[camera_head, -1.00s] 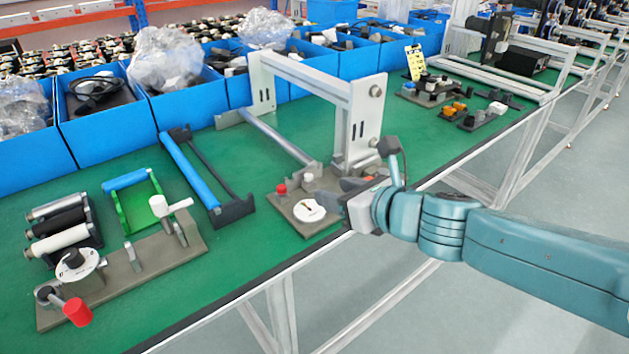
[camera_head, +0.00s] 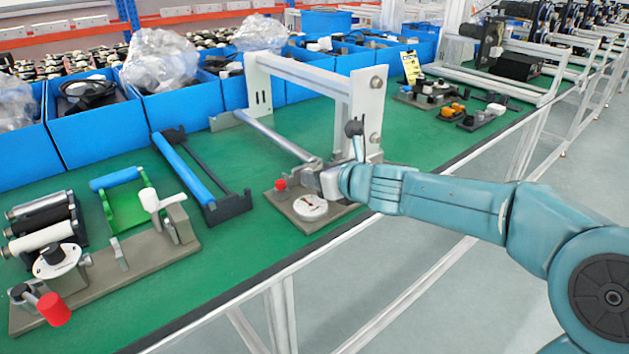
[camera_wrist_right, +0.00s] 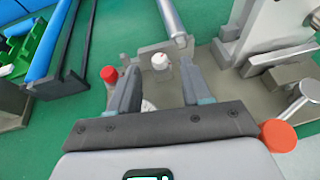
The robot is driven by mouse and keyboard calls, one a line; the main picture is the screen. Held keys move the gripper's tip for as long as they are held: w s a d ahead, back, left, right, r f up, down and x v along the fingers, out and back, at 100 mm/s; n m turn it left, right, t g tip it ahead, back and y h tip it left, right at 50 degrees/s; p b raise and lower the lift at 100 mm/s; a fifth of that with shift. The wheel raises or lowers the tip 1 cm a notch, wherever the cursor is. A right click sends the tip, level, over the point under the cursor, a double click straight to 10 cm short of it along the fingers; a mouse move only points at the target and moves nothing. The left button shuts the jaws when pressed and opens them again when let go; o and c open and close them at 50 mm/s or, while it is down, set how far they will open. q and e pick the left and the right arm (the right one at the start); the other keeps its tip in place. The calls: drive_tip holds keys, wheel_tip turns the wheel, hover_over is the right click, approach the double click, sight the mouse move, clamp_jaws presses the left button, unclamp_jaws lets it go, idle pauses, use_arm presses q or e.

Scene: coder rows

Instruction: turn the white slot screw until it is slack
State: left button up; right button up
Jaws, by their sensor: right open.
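The white slot screw (camera_wrist_right: 160,62) is a small white round piece standing on a grey-brown base plate (camera_wrist_right: 208,80) in the right wrist view. My right gripper (camera_wrist_right: 159,68) is open, its two dark fingers apart on either side of the line to the screw. The screw is at about the fingertips; I cannot tell whether they touch it. In the head view my right gripper (camera_head: 314,179) is low over the same plate and hides the screw. My left gripper is in neither view.
A red knob (camera_head: 280,184) stands beside the left finger, and a white dial (camera_head: 310,207) is partly under the gripper. A white frame (camera_head: 361,110) rises behind. An orange-red cap (camera_wrist_right: 278,135) is close at the wrist's right. Another fixture (camera_head: 110,265) stands at left.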

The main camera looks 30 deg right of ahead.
drive_tip(key=shift+x, duration=1.3)
clamp_jaws()
drive_tip(key=shift+d+r+n+y+p, duration=0.1)
drive_tip(key=shift+r+n+y+p, duration=0.35)
drive_tip(key=shift+p, duration=0.7)
drive_tip(key=shift+f+n+y, duration=0.25)
drive_tip(key=shift+f+y, duration=0.05)
drive_tip(key=shift+y, duration=0.05)
drive_tip(key=shift+f, duration=0.1)
unclamp_jaws()
